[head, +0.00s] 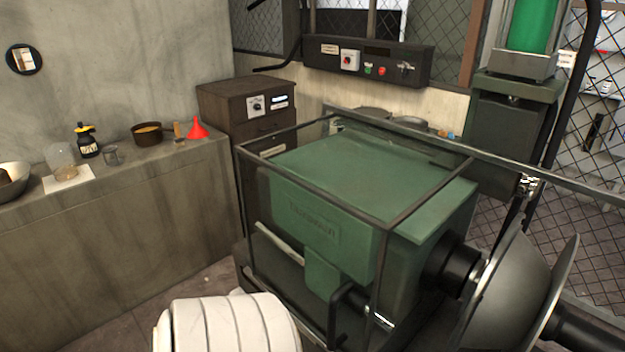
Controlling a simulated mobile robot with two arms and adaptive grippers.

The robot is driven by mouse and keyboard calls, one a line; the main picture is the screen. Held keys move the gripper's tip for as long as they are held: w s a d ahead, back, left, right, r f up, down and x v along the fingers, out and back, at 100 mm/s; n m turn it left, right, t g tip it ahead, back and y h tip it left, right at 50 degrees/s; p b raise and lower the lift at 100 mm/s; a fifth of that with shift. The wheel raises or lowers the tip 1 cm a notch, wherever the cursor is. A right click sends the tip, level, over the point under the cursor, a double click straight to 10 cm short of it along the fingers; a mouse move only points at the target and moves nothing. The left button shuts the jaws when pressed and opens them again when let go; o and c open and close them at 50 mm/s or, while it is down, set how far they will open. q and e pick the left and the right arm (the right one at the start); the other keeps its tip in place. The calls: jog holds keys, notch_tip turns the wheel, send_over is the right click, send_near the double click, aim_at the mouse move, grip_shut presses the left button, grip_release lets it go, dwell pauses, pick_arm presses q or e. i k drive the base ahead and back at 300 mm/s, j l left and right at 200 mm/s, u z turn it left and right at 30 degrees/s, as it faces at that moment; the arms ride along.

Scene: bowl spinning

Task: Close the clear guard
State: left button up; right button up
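The clear guard (311,187) is a dark-framed box with see-through panels. It stands around the green machine housing (330,222) in the middle of the head view. A black spindle (452,266) and the metal bowl-shaped discs (505,300) at the lower right are outside the guard's frame. A long metal rail (560,186) runs behind the guard toward the right edge. Neither of my grippers shows in this view, so I cannot see where they are relative to the guard.
A concrete ledge (110,215) on the left holds a red funnel (197,129), a brown bowl (147,134) and a dark bottle (87,143). A drawer cabinet (250,104) stands behind the guard. A control panel (368,62) is at the back. Mesh fencing is behind and right.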

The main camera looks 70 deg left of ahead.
aim_at(333, 342)
jog(key=u, duration=0.9)
jog(key=j+u, duration=0.1)
jog(key=u, duration=0.35)
jog(key=i+u, duration=0.1)
jog(key=u, duration=0.75)
